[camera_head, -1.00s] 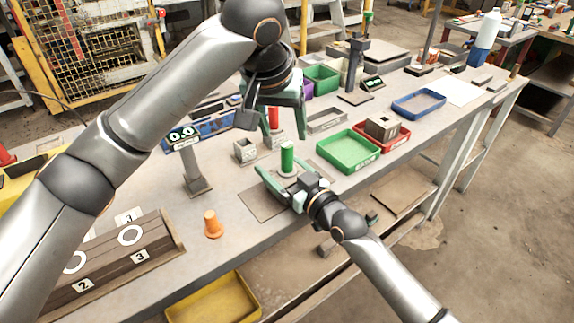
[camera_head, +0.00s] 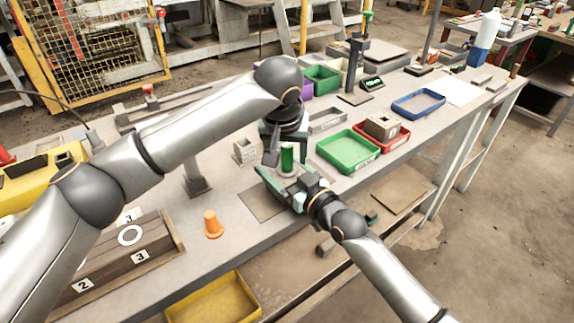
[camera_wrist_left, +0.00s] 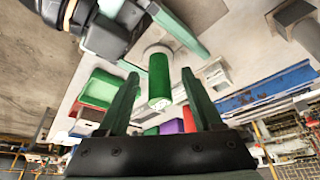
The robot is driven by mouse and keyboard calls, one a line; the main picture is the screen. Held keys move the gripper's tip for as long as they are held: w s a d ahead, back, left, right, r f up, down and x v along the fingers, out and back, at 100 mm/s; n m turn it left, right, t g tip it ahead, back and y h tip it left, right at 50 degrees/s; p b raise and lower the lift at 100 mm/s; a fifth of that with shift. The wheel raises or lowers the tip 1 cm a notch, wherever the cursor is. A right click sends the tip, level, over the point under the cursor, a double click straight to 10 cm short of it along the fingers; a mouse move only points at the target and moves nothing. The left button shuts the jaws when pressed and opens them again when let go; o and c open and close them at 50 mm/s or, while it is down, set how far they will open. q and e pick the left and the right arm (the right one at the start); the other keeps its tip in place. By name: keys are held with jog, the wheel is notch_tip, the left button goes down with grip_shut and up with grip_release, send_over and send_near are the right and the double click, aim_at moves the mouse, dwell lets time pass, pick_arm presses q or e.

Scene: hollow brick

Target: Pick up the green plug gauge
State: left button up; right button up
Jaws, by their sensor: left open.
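The green plug gauge (camera_head: 287,157) is a green cylinder standing upright on a pale round base on the bench. My left gripper (camera_head: 281,148) is above and behind it, pointing down, partly hidden by its own wrist. In the left wrist view, the left gripper (camera_wrist_left: 160,85) is open, with the green plug gauge (camera_wrist_left: 159,78) showing between its fingers; contact cannot be told. My right gripper (camera_head: 282,175) comes in from the lower right with its fingers apart near the gauge's base. It seems empty.
A green tray (camera_head: 348,166) and a red tray (camera_head: 397,143) holding a hollow block (camera_head: 382,126) stand to the right. A grey block (camera_head: 245,151) stands left of the gauge. An orange plug (camera_head: 212,224) stands near the front edge. A grey post (camera_head: 196,182) is close by.

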pick_arm(q)
jog(key=shift+w+f, duration=0.15)
jog(key=shift+f, duration=0.25)
jog(key=shift+c, duration=0.2)
grip_shut()
jog(key=shift+r, duration=0.1)
